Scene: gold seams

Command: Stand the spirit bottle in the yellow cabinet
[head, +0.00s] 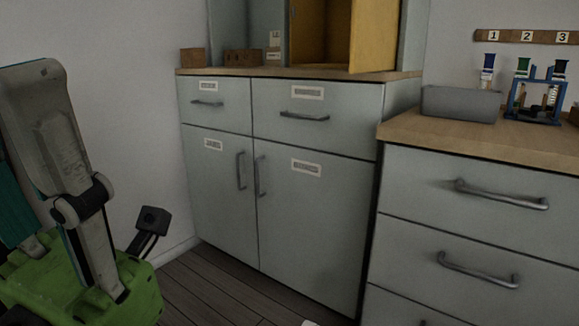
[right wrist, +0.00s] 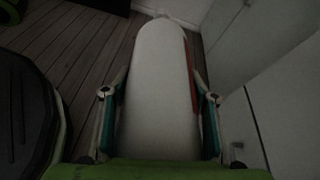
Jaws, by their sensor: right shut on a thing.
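The spirit bottle (right wrist: 158,60) is white with a red strip along its right side in the right wrist view. It lies between the teal pads of my right gripper (right wrist: 160,88), which is shut on it. The yellow cabinet (head: 372,36) stands on the wooden top at the upper middle of the head view. Its door is open and its inside is partly visible; its top is cut off. My left gripper (head: 32,80), with grey links and a green body, is close at the left edge; its finger gap is not clear. My right gripper does not show clearly in the head view.
A grey base cabinet (head: 215,180) with drawers and doors stands below. Small wooden boxes (head: 193,57) sit on its top at left. On the right counter (head: 480,139) are a grey bin (head: 461,104) and a blue rack (head: 537,101). Dark plank floor shows at lower middle.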

